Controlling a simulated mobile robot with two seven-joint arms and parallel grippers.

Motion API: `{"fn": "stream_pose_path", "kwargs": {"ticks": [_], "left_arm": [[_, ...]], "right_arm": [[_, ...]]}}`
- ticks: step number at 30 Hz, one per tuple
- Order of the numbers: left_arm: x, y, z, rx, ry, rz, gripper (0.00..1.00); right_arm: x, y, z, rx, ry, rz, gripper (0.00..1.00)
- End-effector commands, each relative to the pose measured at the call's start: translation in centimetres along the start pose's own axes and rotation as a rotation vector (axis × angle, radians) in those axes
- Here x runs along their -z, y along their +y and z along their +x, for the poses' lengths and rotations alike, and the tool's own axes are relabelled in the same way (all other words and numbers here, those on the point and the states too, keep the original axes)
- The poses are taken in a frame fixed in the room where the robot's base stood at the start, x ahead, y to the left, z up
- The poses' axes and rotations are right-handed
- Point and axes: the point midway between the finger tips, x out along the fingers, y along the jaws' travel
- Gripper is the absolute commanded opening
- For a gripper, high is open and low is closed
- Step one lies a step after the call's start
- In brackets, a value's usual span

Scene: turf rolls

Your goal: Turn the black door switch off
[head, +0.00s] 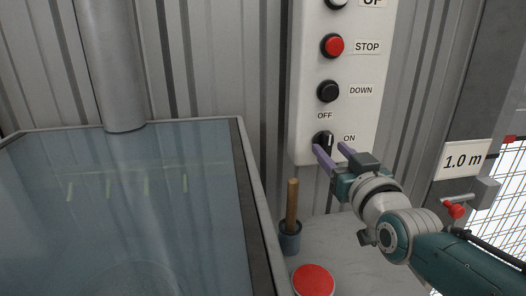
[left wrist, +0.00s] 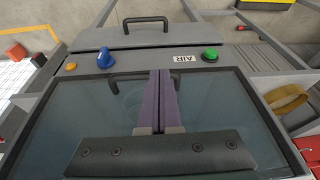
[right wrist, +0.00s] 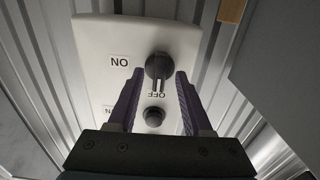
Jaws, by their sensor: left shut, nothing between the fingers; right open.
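The black door switch (head: 322,138) is a rotary knob low on the white control panel (head: 304,75), with OFF printed above it and ON to its right. In the right wrist view the black knob (right wrist: 158,65) has its bar turned toward the OFF label. My right gripper (head: 330,147) is open, its purple fingertips near the knob. In the right wrist view its fingers (right wrist: 160,75) stand either side of the knob; I cannot tell whether they touch it. My left gripper (left wrist: 160,72) is shut and empty over a glass-topped cabinet, outside the head view.
Above the knob are a black DOWN button (head: 328,91) and a red STOP button (head: 332,45). Below are a wooden-handled tool in a cup (head: 290,238) and a red button (head: 313,281). The glass-topped cabinet (head: 253,200) stands left.

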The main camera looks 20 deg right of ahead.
Motion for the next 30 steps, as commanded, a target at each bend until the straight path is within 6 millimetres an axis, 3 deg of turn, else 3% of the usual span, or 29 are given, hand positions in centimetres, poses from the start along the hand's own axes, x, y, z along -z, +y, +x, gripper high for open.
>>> {"fn": "stream_pose_path", "kwargs": {"ticks": [6,13,30], "left_arm": [[0.5,0.1,-1.3,-0.005,0.001,-0.007,0.0],[0.6,0.1,-1.6,-0.006,0.001,-0.008,0.0],[0.5,-0.1,-1.6,0.0,0.0,0.0,0.0]], "right_arm": [[0.1,0.0,-4.3,0.0,-0.003,-0.001,0.5],[0.1,0.0,-7.5,0.0,-0.001,-0.002,0.5],[0.1,0.0,-8.2,0.0,0.0,-0.001,0.5]]}}
